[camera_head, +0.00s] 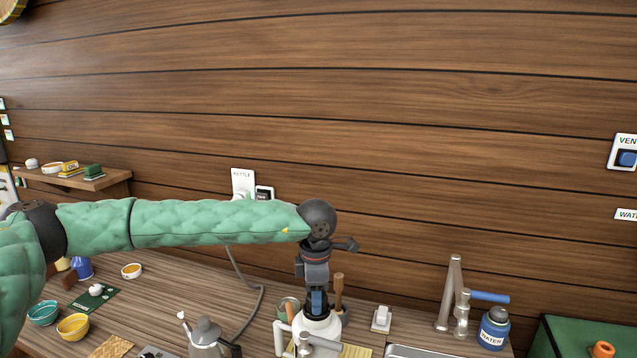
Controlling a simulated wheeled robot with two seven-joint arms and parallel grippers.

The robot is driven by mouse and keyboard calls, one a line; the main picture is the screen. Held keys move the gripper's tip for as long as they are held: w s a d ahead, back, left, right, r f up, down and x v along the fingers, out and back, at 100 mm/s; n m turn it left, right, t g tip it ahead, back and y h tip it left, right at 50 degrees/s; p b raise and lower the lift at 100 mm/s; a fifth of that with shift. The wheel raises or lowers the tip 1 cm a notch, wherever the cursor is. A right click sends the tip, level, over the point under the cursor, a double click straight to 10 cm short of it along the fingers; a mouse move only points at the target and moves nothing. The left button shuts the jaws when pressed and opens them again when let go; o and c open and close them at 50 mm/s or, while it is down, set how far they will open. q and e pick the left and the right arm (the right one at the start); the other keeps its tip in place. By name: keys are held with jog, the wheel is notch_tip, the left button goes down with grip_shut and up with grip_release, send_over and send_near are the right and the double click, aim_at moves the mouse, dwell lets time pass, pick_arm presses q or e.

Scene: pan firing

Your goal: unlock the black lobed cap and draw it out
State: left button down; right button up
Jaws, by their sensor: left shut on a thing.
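My left arm comes in from the left and its gripper (317,304) points straight down over a white vessel (318,330) at the front middle of the counter. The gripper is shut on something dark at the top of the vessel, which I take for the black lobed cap. The fingers cover most of it, so its lobes and its lock position cannot be made out. The vessel stands upright. My right gripper is not in view.
A wooden-handled tool (338,292) stands close beside the gripper. A grey kettle (205,338) is to the left, with a cable behind it. A metal tap (452,298) and a blue water jar (494,328) stand to the right. The counter's left middle (185,290) is clear.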

pick_arm(q)
jog(key=shift+r, duration=0.95)
jog(key=c, duration=1.4)
grip_release()
jog(key=shift+c, duration=0.2)
grip_shut()
jog(key=shift+r, duration=0.1)
jog(key=shift+r+b, duration=0.3)
jog(key=shift+r, duration=2.1)
